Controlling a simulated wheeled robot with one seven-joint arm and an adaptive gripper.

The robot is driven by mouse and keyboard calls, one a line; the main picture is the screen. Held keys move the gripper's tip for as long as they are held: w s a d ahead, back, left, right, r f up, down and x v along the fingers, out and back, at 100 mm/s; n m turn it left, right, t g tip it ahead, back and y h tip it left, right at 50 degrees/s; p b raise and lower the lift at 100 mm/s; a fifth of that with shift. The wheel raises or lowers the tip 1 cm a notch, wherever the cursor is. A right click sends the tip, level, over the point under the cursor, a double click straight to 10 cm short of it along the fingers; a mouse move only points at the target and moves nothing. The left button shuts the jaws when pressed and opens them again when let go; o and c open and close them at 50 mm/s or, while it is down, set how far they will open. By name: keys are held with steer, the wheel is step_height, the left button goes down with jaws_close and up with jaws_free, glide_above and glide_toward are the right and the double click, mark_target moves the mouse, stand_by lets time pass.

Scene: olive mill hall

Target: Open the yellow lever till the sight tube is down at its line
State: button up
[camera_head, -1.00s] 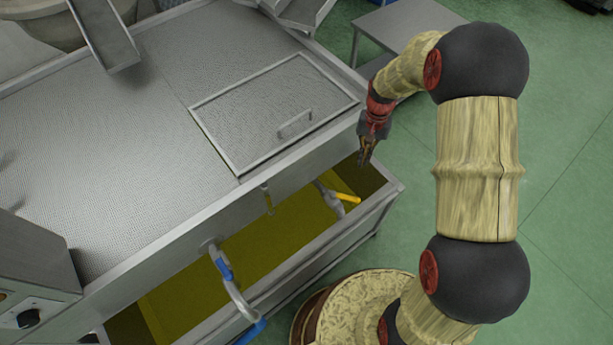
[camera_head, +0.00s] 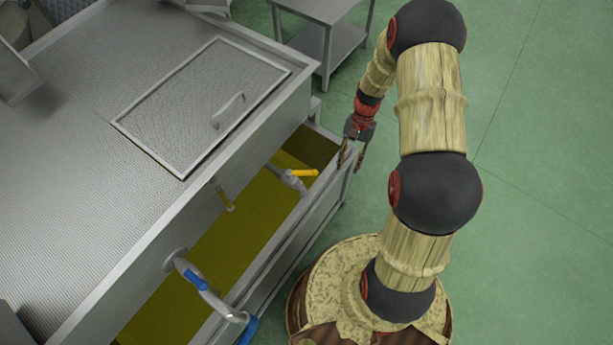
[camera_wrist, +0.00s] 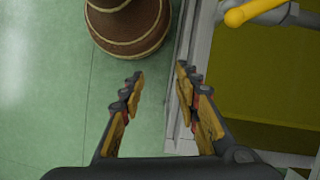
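The yellow lever (camera_head: 304,172) sits on a grey valve pipe that comes out of the steel tank's front, above a trough of yellow-green oil. It also shows at the top right of the wrist view (camera_wrist: 252,11). The sight tube (camera_head: 222,196) is a short upright tube with yellowish content on the tank's front, left of the lever; its line is too small to make out. My gripper (camera_head: 352,164) is open and empty. It hangs right of the lever, apart from it, by the trough's outer rim. In the wrist view the open fingers (camera_wrist: 158,84) point toward the trough's edge.
A blue-handled valve (camera_head: 196,280) stands left on the same tank front. The trough (camera_head: 262,262) runs below both valves, its rim near my gripper. A hatch with a handle (camera_head: 205,105) lies on the tank top. A steel table (camera_head: 318,12) stands behind; green floor on the right is free.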

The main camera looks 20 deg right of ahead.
steer(key=s+f+m+y+b, duration=0.2)
steer(key=s+f+m+y, duration=0.15)
steer(key=s+f, duration=0.4)
steer(key=m+t+y+b, duration=0.3)
steer(key=m+t+y, duration=0.1)
steer(key=t+y, duration=0.6)
glide_toward(314, 173)
steer(key=w+a+f, duration=0.1)
steer(key=w+a, duration=0.1)
steer(key=a, duration=0.2)
steer(key=shift+g+y, duration=0.35)
steer(key=shift+g, duration=0.05)
steer(key=shift+w+b+x, duration=0.15)
steer(key=shift+b+x, duration=0.1)
steer(key=shift+x, duration=1.6)
steer(key=shift+w+b+x, duration=0.1)
steer(key=shift+b+x, duration=0.15)
steer(key=shift+x, duration=1.6)
steer(key=shift+f, duration=0.15)
steer(key=shift+c, duration=0.9)
jaws_close()
